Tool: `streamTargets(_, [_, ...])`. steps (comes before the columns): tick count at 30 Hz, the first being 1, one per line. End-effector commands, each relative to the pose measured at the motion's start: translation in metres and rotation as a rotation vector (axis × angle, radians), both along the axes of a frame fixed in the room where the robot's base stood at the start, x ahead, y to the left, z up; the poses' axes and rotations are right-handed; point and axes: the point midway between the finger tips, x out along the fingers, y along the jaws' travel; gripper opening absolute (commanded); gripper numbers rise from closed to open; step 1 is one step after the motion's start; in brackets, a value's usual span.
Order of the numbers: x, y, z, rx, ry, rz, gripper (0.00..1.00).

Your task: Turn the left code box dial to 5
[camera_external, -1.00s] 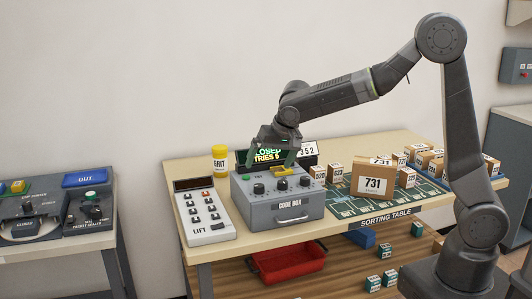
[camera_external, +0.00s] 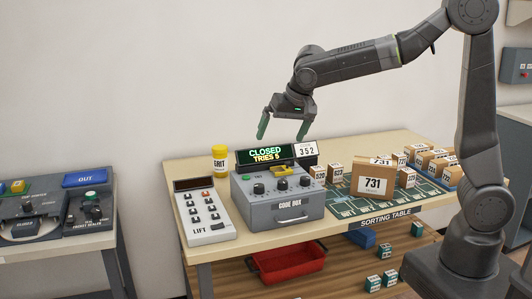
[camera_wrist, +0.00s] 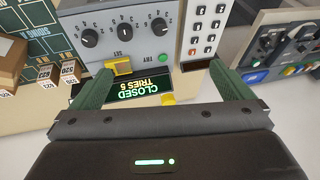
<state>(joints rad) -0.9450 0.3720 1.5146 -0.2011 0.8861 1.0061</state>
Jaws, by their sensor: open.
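The grey code box (camera_external: 285,211) sits on the sorting table with three black dials in a row. Its left dial (camera_external: 258,188) is at the left end of the row. In the upside-down wrist view the left dial (camera_wrist: 158,25) is the rightmost one; its pointer setting is too small to read surely. The box display (camera_external: 265,154) reads CLOSED, TRIES 5. My gripper (camera_external: 283,133) is open and empty, raised above the display, apart from the dials. Its two green fingers also show in the wrist view (camera_wrist: 157,72).
A white card reading 352 (camera_external: 307,151) stands behind the box. The LIFT keypad (camera_external: 205,213) and a yellow GRIT jar (camera_external: 220,158) are at its left. Cartons such as 731 (camera_external: 372,182) are at its right. The air above the box is free.

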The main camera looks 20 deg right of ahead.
Motion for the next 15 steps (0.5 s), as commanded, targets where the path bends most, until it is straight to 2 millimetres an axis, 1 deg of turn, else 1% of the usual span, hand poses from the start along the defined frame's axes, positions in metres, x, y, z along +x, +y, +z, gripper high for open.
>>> streamTargets(1, [0.000, 0.000, 0.000, 0.000, 0.000, 0.000, 0.90])
streamTargets(7, [0.000, 0.000, 0.000, 0.000, 0.000, 0.000, 0.51])
streamTargets(11, [0.008, 0.005, -0.004, -0.019, 0.023, -0.011, 0.51])
streamTargets(15, [0.029, 0.018, -0.014, -0.075, 0.103, -0.035, 0.51])
